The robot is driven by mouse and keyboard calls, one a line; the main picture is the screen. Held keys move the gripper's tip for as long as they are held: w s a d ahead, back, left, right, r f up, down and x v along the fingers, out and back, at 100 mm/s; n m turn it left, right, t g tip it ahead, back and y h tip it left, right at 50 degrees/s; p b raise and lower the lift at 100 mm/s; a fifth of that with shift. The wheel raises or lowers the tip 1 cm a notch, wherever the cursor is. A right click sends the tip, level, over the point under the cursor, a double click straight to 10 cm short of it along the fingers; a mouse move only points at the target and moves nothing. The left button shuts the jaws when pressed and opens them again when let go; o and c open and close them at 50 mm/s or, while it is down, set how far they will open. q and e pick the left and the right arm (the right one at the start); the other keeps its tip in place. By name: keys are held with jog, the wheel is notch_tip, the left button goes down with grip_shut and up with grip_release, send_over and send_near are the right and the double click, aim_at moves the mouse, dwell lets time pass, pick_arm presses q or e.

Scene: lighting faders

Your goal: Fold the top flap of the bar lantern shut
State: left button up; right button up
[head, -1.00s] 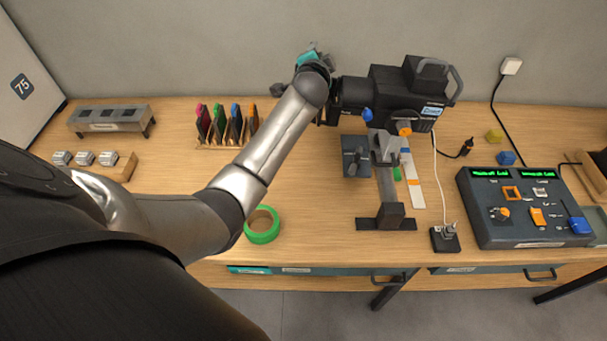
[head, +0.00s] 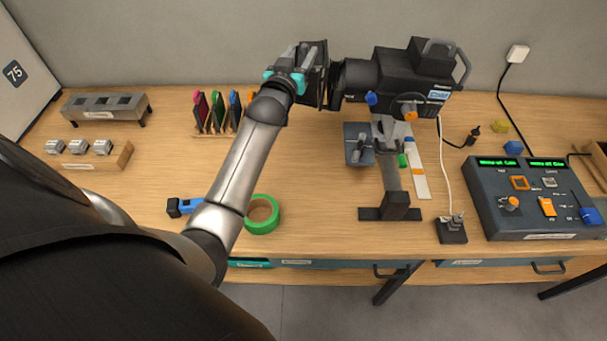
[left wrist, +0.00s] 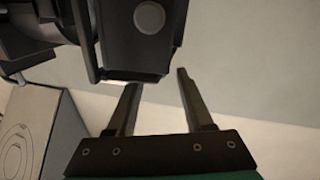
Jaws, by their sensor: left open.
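The bar lantern (head: 415,70) is a black lamp on a stand, its front facing left. Dark flaps (head: 334,85) stand at its front end; my gripper partly hides them, and I cannot tell the top flap's exact angle. My left gripper (head: 314,48), with a teal band behind it, is at the upper front of the lantern, beside the flaps. In the left wrist view its two fingers (left wrist: 158,80) are apart with nothing between them, and dark lantern parts (left wrist: 140,35) fill the top, close to the fingertips. I cannot tell whether they touch. My right gripper is not in view.
The lantern's stand (head: 396,205) is on the wooden bench. A fader console (head: 530,220) is at the right. Coloured filter holders (head: 218,112), a green tape roll (head: 262,226) and a blue tool (head: 186,207) are near my arm. The back wall is close behind the lantern.

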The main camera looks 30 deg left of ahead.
pick_arm(q)
jog(key=b+v, duration=0.1)
jog(key=v, duration=1.1)
jog(key=s+d+f+m+g+h+b, duration=0.1)
jog(key=s+d+f+g, duration=0.1)
jog(key=f, duration=0.5)
jog(key=s+d+f+m+g+h+b, duration=0.1)
jog(key=s+d+f+g, duration=0.1)
jog(key=d+f, duration=0.2)
jog(key=s+d+f+m+g+h+b, duration=0.1)
jog(key=s+d+f+g, duration=0.1)
jog(key=f, duration=0.8)
jog(key=shift+d+f+g+h, duration=0.3)
jog(key=shift+d+f+g, duration=0.1)
jog(key=shift+d+g, duration=0.2)
jog(key=shift+s, duration=0.1)
jog(key=n+t+y+b, duration=0.3)
jog(key=t+y+b, duration=0.1)
jog(key=t, duration=0.3)
send_near(303, 47)
jog(key=x, duration=1)
jog(key=shift+w+a+p, duration=0.1)
jog(key=shift+w+p, duration=0.25)
jog(key=shift+w, duration=0.05)
